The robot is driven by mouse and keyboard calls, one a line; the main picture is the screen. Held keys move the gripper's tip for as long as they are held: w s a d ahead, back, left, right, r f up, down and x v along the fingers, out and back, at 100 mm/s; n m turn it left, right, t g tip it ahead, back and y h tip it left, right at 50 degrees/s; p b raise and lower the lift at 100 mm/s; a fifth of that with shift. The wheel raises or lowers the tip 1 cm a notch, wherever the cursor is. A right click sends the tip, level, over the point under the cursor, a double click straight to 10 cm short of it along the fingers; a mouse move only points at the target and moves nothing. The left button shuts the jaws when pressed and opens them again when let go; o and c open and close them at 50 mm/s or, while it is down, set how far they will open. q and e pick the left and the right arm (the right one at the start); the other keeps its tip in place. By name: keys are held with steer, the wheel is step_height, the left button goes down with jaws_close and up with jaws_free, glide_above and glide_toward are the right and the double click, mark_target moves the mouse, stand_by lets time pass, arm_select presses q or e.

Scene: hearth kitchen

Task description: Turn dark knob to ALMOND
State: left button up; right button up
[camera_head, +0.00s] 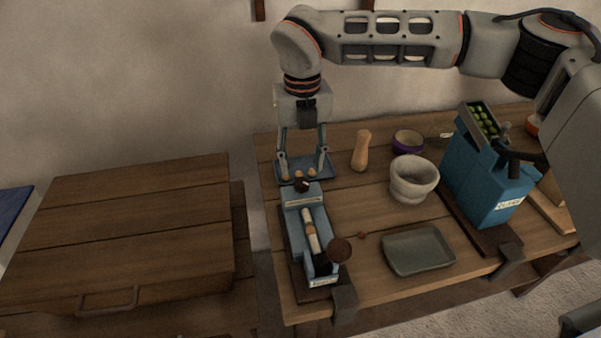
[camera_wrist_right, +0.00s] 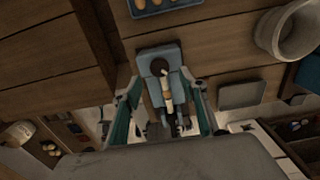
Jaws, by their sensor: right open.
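A blue machine (camera_head: 304,215) is clamped at the left end of the table, with a pale roller along its middle. A small dark knob (camera_head: 302,185) sits on its back end; it also shows in the right wrist view (camera_wrist_right: 158,67). A pale strip (camera_head: 304,200) lies in front of the knob; any marking on it, such as ALMOND, is too small to read. My right gripper (camera_head: 303,172) is open and empty, pointing down above the back of the machine. In the right wrist view its fingers (camera_wrist_right: 165,90) stand apart on either side of the machine.
Behind the machine lies a blue tray (camera_head: 325,180) with several nuts. To the right are a wooden pestle (camera_head: 361,152), a stone mortar (camera_head: 413,180), a grey tray (camera_head: 417,251) and a tall blue press (camera_head: 485,175). A round dark handle (camera_head: 340,249) sticks out at the machine's front right.

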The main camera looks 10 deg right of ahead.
mark_target(302, 182)
steer(key=shift+w+f, duration=0.1)
steer(key=shift+f, duration=2.55)
steer(key=c, duration=1.1)
